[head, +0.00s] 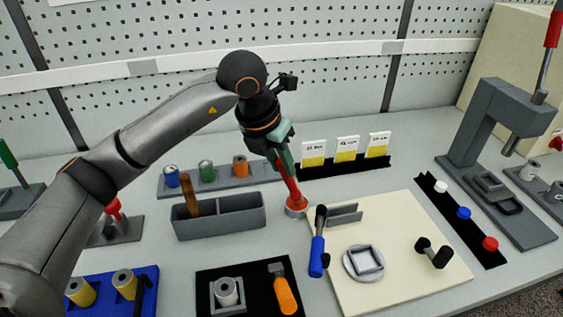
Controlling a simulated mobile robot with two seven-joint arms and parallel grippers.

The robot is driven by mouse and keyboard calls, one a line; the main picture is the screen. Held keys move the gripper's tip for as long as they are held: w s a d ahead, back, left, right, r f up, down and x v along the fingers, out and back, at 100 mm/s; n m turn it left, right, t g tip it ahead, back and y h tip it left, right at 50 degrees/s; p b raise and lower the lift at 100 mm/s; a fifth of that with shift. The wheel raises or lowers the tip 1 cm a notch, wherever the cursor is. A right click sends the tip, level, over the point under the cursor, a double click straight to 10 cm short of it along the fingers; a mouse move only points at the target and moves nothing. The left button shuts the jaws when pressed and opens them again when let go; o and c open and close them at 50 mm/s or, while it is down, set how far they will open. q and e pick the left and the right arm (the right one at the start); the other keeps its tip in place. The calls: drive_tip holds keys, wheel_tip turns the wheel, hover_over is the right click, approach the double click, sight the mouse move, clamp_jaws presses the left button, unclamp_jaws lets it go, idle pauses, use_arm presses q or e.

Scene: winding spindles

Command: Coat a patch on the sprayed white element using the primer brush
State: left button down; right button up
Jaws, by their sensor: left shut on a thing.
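My left gripper (283,165) points down near the middle of the head view, shut on a slim red-handled tool (291,190), which may be the primer brush. The tool's lower end meets a small round orange-and-grey piece (297,208) at the pale board's back left corner; I cannot tell whether it is a pot or part of the tool. A pale grey hollow cylinder (228,291) stands in a square holder on a black mat at the front. I cannot tell whether it is the sprayed white element, or see any coating patch. My right gripper is not in view.
The pale board (400,285) carries a round fixture (364,262), a blue-handled tool (317,245) and a black-ended piece (433,252). A grey divided bin (240,212) stands left of the gripper. A grey press (490,150) stands right. Card holders (346,160) are behind.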

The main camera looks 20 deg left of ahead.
use_arm(q)
drive_tip(key=shift+r+p, duration=2.35)
drive_tip(key=shift+r, duration=1.15)
drive_tip(key=shift+s+f, duration=0.1)
